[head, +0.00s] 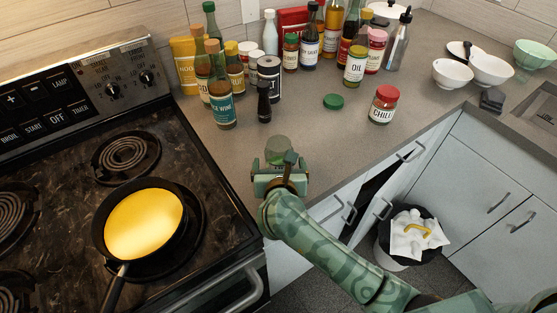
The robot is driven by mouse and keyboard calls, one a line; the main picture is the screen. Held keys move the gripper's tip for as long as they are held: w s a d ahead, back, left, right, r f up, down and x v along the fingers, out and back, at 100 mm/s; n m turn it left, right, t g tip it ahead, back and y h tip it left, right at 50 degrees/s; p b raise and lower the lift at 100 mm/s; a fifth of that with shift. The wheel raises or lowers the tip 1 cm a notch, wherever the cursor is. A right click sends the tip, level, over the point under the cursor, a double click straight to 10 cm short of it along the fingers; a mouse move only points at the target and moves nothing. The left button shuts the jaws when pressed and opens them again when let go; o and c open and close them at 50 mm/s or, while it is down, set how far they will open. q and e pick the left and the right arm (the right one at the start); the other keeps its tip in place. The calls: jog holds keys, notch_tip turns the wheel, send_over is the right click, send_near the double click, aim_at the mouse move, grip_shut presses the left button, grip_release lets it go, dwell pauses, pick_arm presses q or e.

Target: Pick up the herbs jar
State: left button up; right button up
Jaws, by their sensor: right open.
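A small clear jar with green contents (278,149) stands near the counter's front edge, to the right of the stove. It looks like the herbs jar, but no label is readable. A green lid (333,101) lies on the counter behind it and to the right. My right gripper (281,168) is open at this jar, in front of its lower part. I cannot tell whether the fingers touch it. My left gripper is not in view.
A chili jar with a red lid (383,105) and an oil jar (355,66) stand to the right. Bottles, including a dark grinder (264,101), crowd the back. A pan with yellow contents (145,224) sits on the stove. White bowls (491,70) stand far right.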

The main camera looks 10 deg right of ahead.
jog(key=shift+b+x, duration=0.35)
jog(key=shift+x, duration=0.8)
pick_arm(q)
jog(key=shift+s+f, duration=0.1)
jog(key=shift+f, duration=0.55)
pick_arm(e)
jog(key=shift+s, duration=0.1)
jog(key=shift+c, duration=0.9)
jog(key=c, duration=1)
jog(key=shift+c, duration=0.2)
jog(key=shift+r, duration=0.15)
